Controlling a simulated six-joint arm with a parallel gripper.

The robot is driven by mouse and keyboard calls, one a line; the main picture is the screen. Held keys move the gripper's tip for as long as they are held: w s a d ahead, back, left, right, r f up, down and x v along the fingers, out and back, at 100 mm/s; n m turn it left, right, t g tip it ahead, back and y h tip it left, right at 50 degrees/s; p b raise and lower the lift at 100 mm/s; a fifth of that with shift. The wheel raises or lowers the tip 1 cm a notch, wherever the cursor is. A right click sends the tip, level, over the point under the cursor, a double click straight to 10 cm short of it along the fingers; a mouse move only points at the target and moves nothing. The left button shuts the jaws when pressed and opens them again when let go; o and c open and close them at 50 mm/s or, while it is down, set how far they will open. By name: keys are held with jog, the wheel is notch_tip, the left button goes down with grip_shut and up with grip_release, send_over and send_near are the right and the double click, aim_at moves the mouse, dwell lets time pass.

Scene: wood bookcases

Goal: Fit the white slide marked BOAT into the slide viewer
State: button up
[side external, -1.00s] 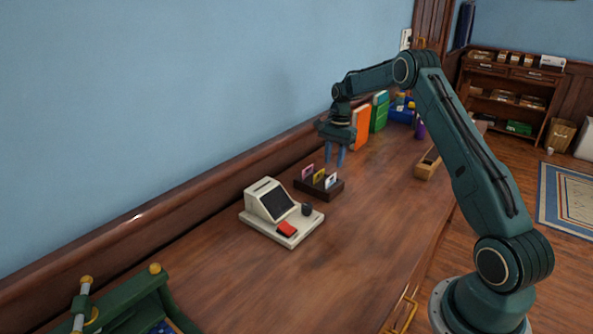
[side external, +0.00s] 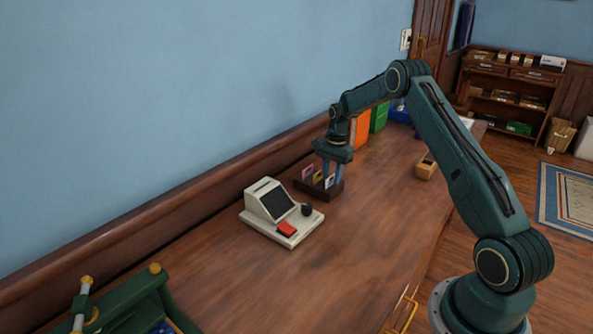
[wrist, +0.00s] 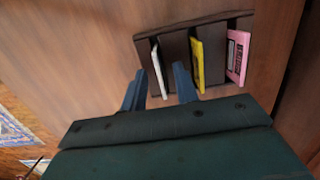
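The white slide (side external: 329,182) stands in the dark wooden rack, at the front end in the side view. In the wrist view the white slide (wrist: 158,68) is seen nearly edge-on, so its marking cannot be read. My gripper (wrist: 160,72) is open, pointing down at the rack, with one blue finger on each side of the white slide and visible gaps. In the side view my gripper (side external: 332,170) is just above the rack. The cream slide viewer (side external: 254,217) stands to the left, with a dark screen, red button, dark knob and a slot on top.
The rack (wrist: 220,16) also holds a yellow slide (wrist: 197,62) and a pink slide (wrist: 237,55). Orange (side external: 362,127) and green (side external: 379,117) upright objects stand behind my gripper. A wooden block (side external: 426,167) lies to the right. The desk in front of the viewer is clear.

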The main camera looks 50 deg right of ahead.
dwell(0.4)
grip_shut()
jog(key=shift+r, duration=0.1)
notch_tip(320, 180, up, 10)
dwell(0.8)
dwell(0.4)
